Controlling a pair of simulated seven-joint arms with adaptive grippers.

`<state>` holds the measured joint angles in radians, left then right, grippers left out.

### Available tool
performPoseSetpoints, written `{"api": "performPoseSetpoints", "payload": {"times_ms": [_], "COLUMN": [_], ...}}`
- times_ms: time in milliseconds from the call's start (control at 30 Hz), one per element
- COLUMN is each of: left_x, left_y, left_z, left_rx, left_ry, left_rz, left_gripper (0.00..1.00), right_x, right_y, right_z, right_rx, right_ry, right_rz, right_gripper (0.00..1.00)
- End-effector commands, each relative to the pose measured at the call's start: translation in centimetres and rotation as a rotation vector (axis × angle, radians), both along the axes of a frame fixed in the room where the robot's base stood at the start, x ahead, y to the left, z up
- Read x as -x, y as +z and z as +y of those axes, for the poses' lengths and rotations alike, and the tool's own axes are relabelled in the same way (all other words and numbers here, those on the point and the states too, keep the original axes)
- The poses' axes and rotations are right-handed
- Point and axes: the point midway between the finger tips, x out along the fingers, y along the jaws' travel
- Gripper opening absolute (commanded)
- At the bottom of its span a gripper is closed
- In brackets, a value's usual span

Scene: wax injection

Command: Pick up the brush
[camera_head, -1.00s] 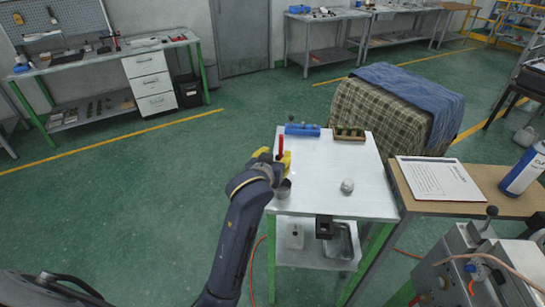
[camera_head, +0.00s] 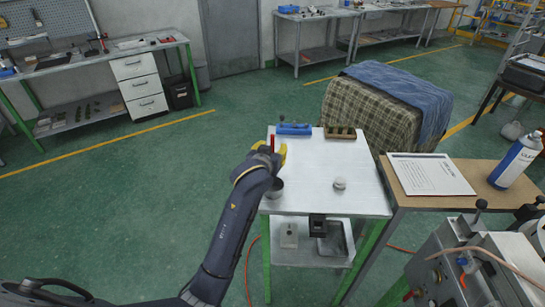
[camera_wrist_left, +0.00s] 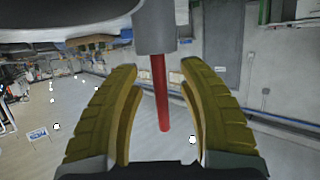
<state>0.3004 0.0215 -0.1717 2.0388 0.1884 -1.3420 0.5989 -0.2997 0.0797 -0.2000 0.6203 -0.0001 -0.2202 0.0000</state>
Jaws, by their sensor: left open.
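The brush shows as a thin red handle (camera_head: 272,142), upright in a small grey metal cup (camera_head: 276,188) at the left edge of the white table. Its bristle end is hidden. My left gripper (camera_head: 271,150) has yellow fingers and is at the handle, above the cup. In the left wrist view the open left gripper (camera_wrist_left: 157,70) has one finger on each side of the red handle (camera_wrist_left: 159,90), with gaps visible. The grey cup (camera_wrist_left: 155,30) is at the top of that view. My right gripper is not in view.
The white table (camera_head: 315,180) also carries a blue holder (camera_head: 297,129), a brown block (camera_head: 340,132) and a small pale round object (camera_head: 340,183). A wooden side table (camera_head: 480,198) with a paper sheet (camera_head: 430,174) stands right.

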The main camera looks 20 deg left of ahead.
Motion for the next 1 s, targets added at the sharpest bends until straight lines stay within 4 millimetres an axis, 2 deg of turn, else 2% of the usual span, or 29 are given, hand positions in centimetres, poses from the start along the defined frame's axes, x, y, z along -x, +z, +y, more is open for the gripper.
{"api": "performPoseSetpoints", "payload": {"times_ms": [33, 333, 833, 1000], "left_x": [0.01, 0.02, 0.02, -0.01], "left_y": [0.00, 0.00, 0.03, 0.68], "left_z": [0.01, 0.01, 0.01, 0.00], "left_rx": [0.000, 0.000, 0.000, 0.001], "left_ry": [0.000, 0.000, 0.000, 0.000], "left_rz": [0.000, 0.000, 0.001, 0.000], "left_gripper": [0.36, 0.01, 0.00, 0.00], "right_x": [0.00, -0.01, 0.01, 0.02], "right_y": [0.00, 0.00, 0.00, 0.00], "right_z": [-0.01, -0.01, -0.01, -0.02], "right_rx": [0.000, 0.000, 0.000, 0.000], "right_ry": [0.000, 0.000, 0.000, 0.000], "right_rz": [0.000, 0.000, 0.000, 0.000], "right_gripper": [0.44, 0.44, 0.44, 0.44]}}
